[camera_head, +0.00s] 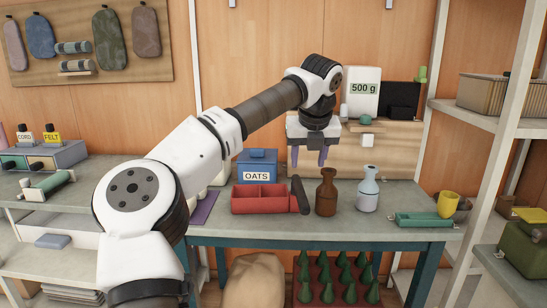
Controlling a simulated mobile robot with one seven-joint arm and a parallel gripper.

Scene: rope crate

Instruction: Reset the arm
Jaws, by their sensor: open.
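My arm reaches from the lower left up and across to the middle of the view. My gripper (309,157) hangs at its end with the fingers pointing down. The fingers are apart and nothing shows between them. It is above the back part of the grey table (280,228), over the area between a red divided box and a brown bottle. The gripper appears clear of both.
On the table are a blue OATS box (257,165), the red box (258,199), the brown bottle (326,192), a grey-white bottle (367,190), a green tray (422,219) and a yellow cup (447,204). A shelf post (497,150) stands at right.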

